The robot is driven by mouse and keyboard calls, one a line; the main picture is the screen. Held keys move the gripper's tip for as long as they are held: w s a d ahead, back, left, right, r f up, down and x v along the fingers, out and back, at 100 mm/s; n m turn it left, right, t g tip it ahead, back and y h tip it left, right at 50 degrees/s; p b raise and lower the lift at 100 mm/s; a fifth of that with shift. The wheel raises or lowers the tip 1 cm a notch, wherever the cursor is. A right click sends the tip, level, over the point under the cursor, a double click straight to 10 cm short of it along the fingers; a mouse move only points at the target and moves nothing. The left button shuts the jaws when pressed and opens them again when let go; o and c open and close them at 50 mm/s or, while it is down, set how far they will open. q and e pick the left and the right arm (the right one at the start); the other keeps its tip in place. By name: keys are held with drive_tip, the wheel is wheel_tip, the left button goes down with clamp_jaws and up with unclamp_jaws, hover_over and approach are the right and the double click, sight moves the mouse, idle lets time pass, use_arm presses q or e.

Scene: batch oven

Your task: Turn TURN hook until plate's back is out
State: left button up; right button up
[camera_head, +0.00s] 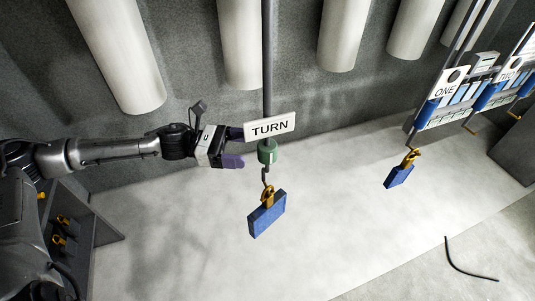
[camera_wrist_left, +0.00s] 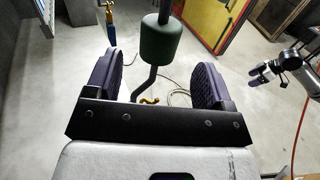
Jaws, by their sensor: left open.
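The TURN sign (camera_head: 270,127) hangs on a grey rod. Below it is a green cylinder (camera_head: 267,151), also in the left wrist view (camera_wrist_left: 158,42). Under that, the thin dark TURN hook (camera_head: 264,176) carries a blue plate (camera_head: 267,214) by its yellow top loop. My left gripper (camera_head: 239,147) is open just left of the green cylinder, with its purple fingers pointing toward it. In the left wrist view, the hook's bent shank shows between the two fingers (camera_wrist_left: 157,82); I see no contact. The plate's body is hidden there. My right gripper (camera_wrist_left: 258,75) shows small at the right; its jaws are unclear.
Another blue plate (camera_head: 398,176) hangs on a hook at right, below the ONE sign (camera_head: 447,89). A TWO sign (camera_head: 509,71) is farther right. White cylinders (camera_head: 118,52) line the back wall. A dark cable (camera_head: 466,266) lies on the floor. Floor around the plate is clear.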

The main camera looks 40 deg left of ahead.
sight(268, 150)
use_arm(q)
drive_tip(key=shift+r+p+x, duration=0.1)
drive_tip(key=shift+p+x, duration=0.35)
drive_tip(key=shift+x, duration=0.85)
drive_tip(key=shift+r+p+x, duration=0.15)
drive_tip(key=shift+p+x, duration=0.3)
drive_tip(key=shift+x, duration=0.8)
drive_tip(key=shift+w+d+f+p, duration=0.2)
drive_tip(key=shift+w+d+p, duration=0.3)
drive_tip(key=shift+d, duration=0.2)
drive_tip(key=shift+c, duration=0.4)
